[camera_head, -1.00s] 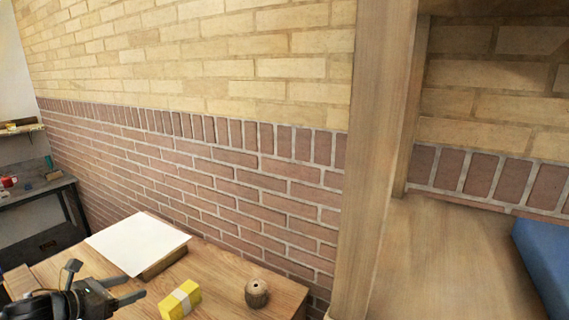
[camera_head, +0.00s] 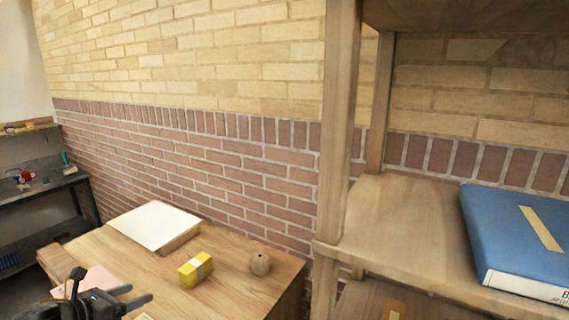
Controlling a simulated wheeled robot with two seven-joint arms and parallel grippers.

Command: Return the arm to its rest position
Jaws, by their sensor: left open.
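My left gripper (camera_head: 136,297) is low at the left of the head view, over the near left part of the wooden table (camera_head: 226,291). Its two fingers point right and stand apart, with nothing between them. It is left of and nearer than a yellow block with a pale band (camera_head: 195,269). The rest of the left arm is mostly cut off by the bottom edge. My right gripper is not in view.
A wooden shelf (camera_head: 400,225) with a blue binder box (camera_head: 520,240) stands at right. A dark workbench (camera_head: 40,190) is at far left. Brick wall behind.

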